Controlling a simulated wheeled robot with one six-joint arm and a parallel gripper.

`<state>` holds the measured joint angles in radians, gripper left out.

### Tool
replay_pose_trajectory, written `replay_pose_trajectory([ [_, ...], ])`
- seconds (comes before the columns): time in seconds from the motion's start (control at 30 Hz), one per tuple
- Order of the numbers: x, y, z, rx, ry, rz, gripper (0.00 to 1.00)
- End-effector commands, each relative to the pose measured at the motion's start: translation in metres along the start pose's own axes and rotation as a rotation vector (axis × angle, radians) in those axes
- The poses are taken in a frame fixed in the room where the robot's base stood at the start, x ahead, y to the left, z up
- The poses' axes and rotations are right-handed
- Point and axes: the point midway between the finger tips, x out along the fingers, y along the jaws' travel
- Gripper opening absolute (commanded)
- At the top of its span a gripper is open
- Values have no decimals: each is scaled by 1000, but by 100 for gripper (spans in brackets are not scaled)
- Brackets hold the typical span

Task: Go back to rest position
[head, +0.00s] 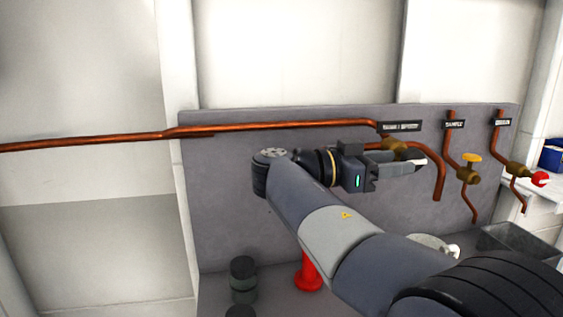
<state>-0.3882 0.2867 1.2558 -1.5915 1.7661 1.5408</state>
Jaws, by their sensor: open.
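My gripper (416,161) is at the end of my arm, which reaches up from the lower right and bends right at the wrist. The gripper points right, its fingers apart, in front of the leftmost brass valve (393,146) on the grey panel (225,200). The fingers partly hide this valve, and I see no handle clearly on it. I cannot tell whether the fingers touch it. I see nothing held in the gripper.
To the right are a valve with a yellow handle (471,158) and one with a red handle (540,179). Copper pipe (270,127) runs along the panel. Below stand a red object (308,272), a dark cylinder (243,279) and a grey bin (515,243). A blue box (552,156) sits far right.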

Motion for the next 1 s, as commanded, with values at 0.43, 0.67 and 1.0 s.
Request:
replay_pose_trajectory([
  [0.43,40,0,-1,-2,-26,-1,45],
  [0.67,40,0,0,-2,-31,0,45],
  [1.0,39,0,4,-2,-1,-1,45],
])
